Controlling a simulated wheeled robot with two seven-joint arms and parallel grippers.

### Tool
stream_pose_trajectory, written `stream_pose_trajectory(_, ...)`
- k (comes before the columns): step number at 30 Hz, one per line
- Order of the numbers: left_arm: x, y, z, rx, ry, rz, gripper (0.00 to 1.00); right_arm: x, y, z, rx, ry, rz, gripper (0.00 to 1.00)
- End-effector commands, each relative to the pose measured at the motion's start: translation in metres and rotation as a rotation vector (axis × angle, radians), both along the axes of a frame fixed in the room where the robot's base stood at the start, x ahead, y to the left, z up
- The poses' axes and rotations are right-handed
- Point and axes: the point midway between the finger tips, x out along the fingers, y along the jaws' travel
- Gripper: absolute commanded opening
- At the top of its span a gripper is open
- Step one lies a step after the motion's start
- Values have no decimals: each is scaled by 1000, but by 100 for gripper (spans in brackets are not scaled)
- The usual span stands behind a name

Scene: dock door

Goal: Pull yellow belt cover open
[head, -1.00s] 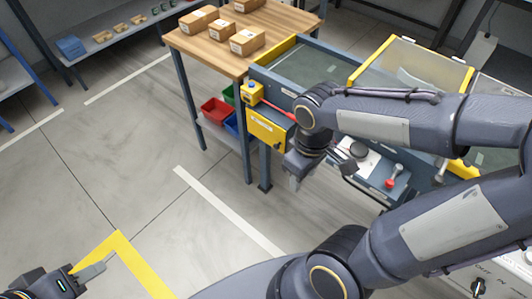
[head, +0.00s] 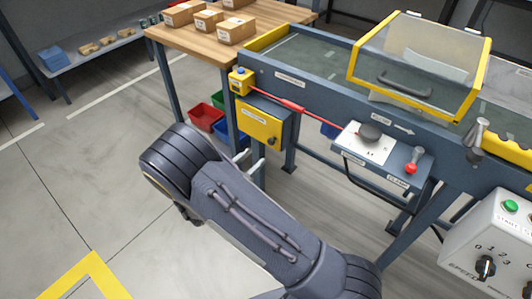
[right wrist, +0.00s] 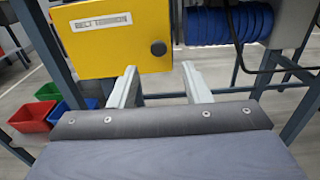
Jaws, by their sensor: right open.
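The yellow cover (head: 258,122) is a flat panel with a pale label, on the near side of the conveyor's left end. It looks shut. Its dark round knob (head: 272,141) is near its lower right corner. In the right wrist view, the cover (right wrist: 110,58) fills the upper left and the knob (right wrist: 158,48) lies ahead, between the fingers' directions. My right gripper (head: 254,165) is open and empty, just below and in front of the cover, apart from the knob. Its fingers also show in the right wrist view (right wrist: 160,72). My left gripper is out of view.
A red cord (head: 293,106) runs along the conveyor from a yellow switch box (head: 240,82). A clear yellow-framed hood (head: 415,65) stands over the belt. A control shelf (head: 380,160) juts out at right.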

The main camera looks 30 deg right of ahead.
Motion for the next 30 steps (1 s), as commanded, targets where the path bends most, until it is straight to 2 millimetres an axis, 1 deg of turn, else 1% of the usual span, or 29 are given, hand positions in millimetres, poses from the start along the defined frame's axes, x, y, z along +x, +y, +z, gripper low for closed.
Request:
stream_pose_trajectory(2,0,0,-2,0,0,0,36,4,-2,-2,-14,2,10,44)
stream_pose_trajectory(4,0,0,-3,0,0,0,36,6,-9,-1,-15,2,10,44)
stream_pose_trajectory(12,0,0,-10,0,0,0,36,22,-50,-2,-11,2,7,44)
stream_pose_trajectory(16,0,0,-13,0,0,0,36,28,-63,-2,-10,2,8,44)
stream_pose_trajectory(20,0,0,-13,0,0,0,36,31,-70,-1,-10,2,8,44)
stream_pose_trajectory(27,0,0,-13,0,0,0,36,31,-70,-1,-10,2,9,44)
stream_pose_trajectory(28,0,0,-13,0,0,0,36,31,-70,-1,-10,2,9,41)
stream_pose_trajectory(30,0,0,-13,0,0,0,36,31,-70,-1,-10,2,9,32)
